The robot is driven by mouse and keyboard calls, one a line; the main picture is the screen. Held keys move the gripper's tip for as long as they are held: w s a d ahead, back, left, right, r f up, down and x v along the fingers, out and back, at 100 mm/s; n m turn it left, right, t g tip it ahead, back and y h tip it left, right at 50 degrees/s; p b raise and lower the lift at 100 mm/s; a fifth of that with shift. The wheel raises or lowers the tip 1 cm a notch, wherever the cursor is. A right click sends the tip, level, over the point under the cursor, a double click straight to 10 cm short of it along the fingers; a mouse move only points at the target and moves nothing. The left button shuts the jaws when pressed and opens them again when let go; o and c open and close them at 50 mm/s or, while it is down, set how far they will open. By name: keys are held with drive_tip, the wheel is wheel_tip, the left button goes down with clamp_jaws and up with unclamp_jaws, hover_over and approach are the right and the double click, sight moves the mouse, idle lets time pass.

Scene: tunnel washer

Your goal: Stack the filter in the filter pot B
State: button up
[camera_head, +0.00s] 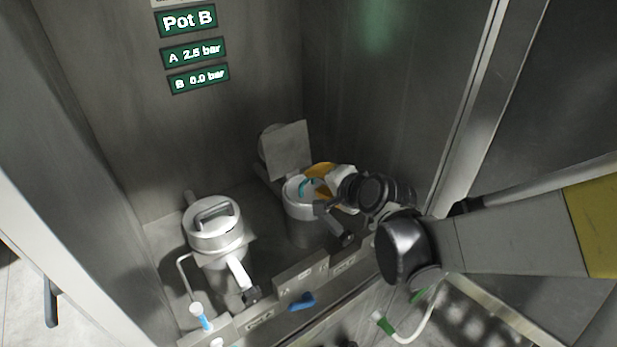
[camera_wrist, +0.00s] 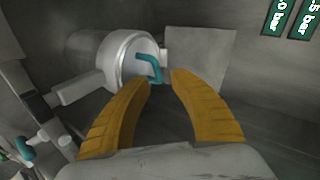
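The open filter pot (camera_head: 306,226) is the right-hand of two metal pots, with its square-backed lid (camera_head: 287,150) swung up behind it. It also shows in the wrist view (camera_wrist: 112,62). A teal handle (camera_wrist: 152,66), which looks like the filter's, stands out of the pot's mouth; it shows at the mouth in the head view (camera_head: 308,187). The filter's body is mostly hidden in the pot. My gripper (camera_wrist: 162,80) has its orange fingers spread, with nothing between them, close to the handle. In the head view my gripper (camera_head: 320,178) is over the pot's right side.
The left-hand pot (camera_head: 214,228) has its handled lid closed. A sign above reads Pot B, A 2.5 bar, B 0.0 bar (camera_head: 198,78). A blue lever (camera_head: 301,302) sits on the front ledge. Cabinet walls enclose the back and sides.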

drive_tip(key=s+d+r+n+g+h, duration=0.1)
drive_tip(key=s+d+r+n+h, duration=0.1)
drive_tip(key=s+d+n, duration=0.2)
drive_tip(key=s+d+r+n+g+h, duration=0.2)
drive_tip(key=s+d+n, duration=0.3)
drive_tip(key=s+d, duration=0.6)
drive_tip(key=s+h+p, duration=0.1)
drive_tip(key=s, duration=0.6)
drive_tip(key=shift+s+d+n+h, duration=0.15)
drive_tip(key=shift+d+n+h, duration=0.1)
drive_tip(key=shift+n+h, duration=0.05)
